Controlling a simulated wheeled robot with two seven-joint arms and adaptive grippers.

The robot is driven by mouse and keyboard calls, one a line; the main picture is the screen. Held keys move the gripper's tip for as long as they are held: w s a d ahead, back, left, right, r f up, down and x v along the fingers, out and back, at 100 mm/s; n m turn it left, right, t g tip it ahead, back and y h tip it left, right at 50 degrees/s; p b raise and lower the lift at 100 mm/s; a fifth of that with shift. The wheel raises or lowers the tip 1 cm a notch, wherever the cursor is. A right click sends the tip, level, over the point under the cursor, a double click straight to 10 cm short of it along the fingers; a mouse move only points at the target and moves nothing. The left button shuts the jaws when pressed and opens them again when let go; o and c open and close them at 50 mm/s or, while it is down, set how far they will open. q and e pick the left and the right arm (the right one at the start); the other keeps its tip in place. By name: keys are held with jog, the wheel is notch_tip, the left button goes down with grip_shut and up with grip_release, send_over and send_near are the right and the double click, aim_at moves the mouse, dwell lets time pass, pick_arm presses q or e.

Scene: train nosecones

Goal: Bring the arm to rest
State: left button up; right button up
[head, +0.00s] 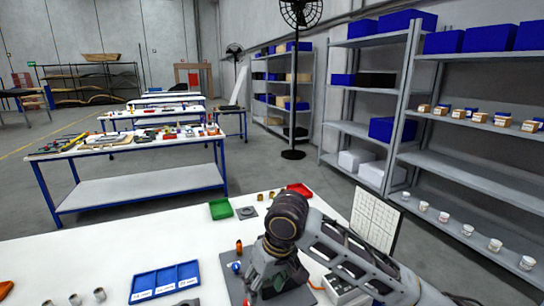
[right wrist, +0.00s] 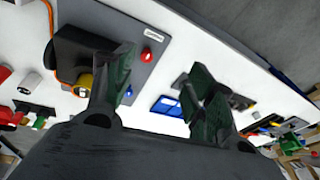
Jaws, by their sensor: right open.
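My right arm comes in from the lower right in the head view, and its gripper (head: 268,290) points down over a grey board on the white worktable (head: 110,252). In the right wrist view the two dark green fingers of this gripper (right wrist: 160,62) stand well apart. Nothing shows held between them. Beyond them lie the white tabletop and the grey board (right wrist: 165,25). The fingertips are partly hidden by the wrist in the head view. My left gripper is not in view.
On the table are a blue three-part tray (head: 165,279), a green tray (head: 220,209), a red tray (head: 299,190) and several small grey cups (head: 99,295). A gridded white panel (head: 375,218) stands at right, with shelves behind.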

jog(key=shift+s+d+f+t+y, duration=0.65)
jog(key=shift+s+f+y, duration=0.85)
jog(key=shift+f, duration=2.35)
jog(key=s+d+f+m+h, duration=0.2)
jog(key=s+d+f, duration=0.25)
jog(key=d, duration=0.35)
jog(key=s+d+f+m+t+h, duration=0.1)
jog(key=s+d+f, duration=0.2)
jog(key=d+f, duration=0.3)
jog(key=s+d+f+m+h, duration=0.2)
jog(key=s+d+f, duration=0.2)
jog(key=d, duration=0.5)
jog(key=s+f+g, duration=0.1)
jog(key=s+f, duration=0.2)
jog(key=f, duration=3)
jog(key=s+d+f, duration=0.2)
jog(key=s+f, duration=0.7)
jog(key=s, duration=0.2)
jog(key=s+d+f+g, duration=0.1)
jog(key=s+d+f, duration=0.1)
jog(key=s+f, duration=0.8)
jog(key=shift+s+f+n, duration=0.25)
jog(key=shift+s+n, duration=0.15)
jog(key=shift+s, duration=0.25)
jog(key=shift+g, duration=0.25)
